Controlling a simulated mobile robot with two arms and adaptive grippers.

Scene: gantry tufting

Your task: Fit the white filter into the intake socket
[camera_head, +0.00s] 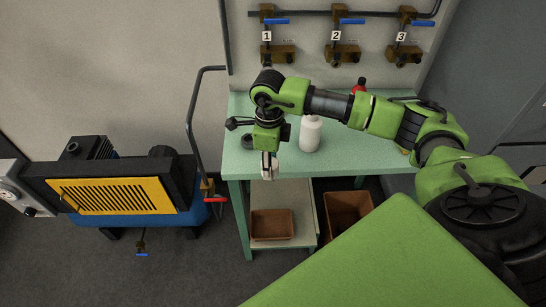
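A white cylinder with a narrower top (310,134) stands upright on the green bench; it looks more like a bottle, and I cannot tell whether it is the filter. My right gripper (269,168) points down at the bench's front edge, left of the white cylinder and apart from it. Its fingers are small and pale here, and I cannot tell whether they are open or hold anything. I cannot make out the intake socket for certain; a blue and black machine with a yellow slatted panel (115,196) stands at the left. My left gripper is not in view.
The green bench (350,160) has free room at its right. A red-topped object (359,86) stands behind my arm. Brown bins (271,224) sit below the bench. Valves with blue handles (341,52) line the back panel. A bent dark rail (192,125) rises beside the machine.

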